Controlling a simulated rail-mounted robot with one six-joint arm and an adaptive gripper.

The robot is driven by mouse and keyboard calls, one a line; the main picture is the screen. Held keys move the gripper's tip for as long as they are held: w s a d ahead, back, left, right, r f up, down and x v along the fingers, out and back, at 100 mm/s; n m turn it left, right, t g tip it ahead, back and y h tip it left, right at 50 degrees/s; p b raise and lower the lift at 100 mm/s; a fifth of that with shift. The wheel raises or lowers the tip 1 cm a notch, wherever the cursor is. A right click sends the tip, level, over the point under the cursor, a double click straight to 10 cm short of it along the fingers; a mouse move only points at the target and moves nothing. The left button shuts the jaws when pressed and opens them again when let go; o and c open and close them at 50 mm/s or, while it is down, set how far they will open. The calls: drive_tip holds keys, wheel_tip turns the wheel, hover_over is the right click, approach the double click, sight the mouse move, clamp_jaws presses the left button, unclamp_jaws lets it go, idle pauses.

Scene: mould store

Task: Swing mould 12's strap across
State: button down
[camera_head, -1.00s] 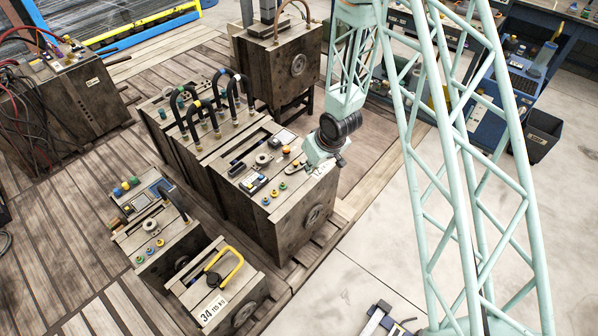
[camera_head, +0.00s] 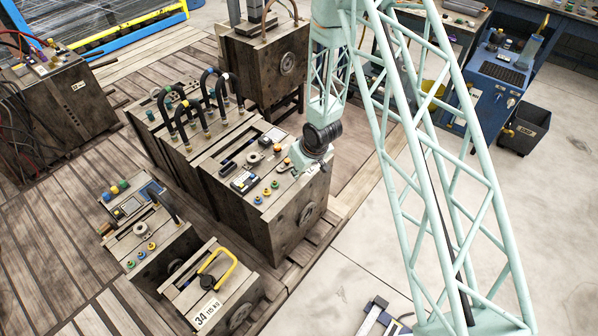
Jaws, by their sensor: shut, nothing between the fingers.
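A large dark, worn mould (camera_head: 288,215) stands in the middle of the wooden deck, with coloured knobs and a round port on its top. A pale label (camera_head: 317,167) near its right top corner is partly hidden by my gripper, so I cannot read its number or confirm it is mould 12. I cannot make out a strap on it. My gripper (camera_head: 301,161), mint green below a black wrist ring, is low over that mould's right top edge. It is shut and empty. Its fingertips are small, and I cannot tell whether they touch the mould.
A smaller mould marked 34 (camera_head: 238,295) with a yellow handle stands in front. Black hoses (camera_head: 205,98) arch over the moulds behind. Another mould (camera_head: 263,65) stands at the back. My lattice arm covers the right middle. A bin (camera_head: 524,130) stands by the blue bench, with open floor before it.

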sight(287, 172)
drive_tip(key=shift+x, duration=1.1)
drive_tip(key=shift+w+a+f, duration=0.1)
drive_tip(key=shift+w+a, duration=0.45)
drive_tip(key=shift+w, duration=0.2)
drive_tip(key=shift+w+a, duration=0.6)
drive_tip(key=shift+w, duration=0.25)
drive_tip(key=shift+w+a+m+h, duration=0.15)
drive_tip(key=shift+a+m+h, duration=0.2)
drive_tip(key=shift+m, duration=0.45)
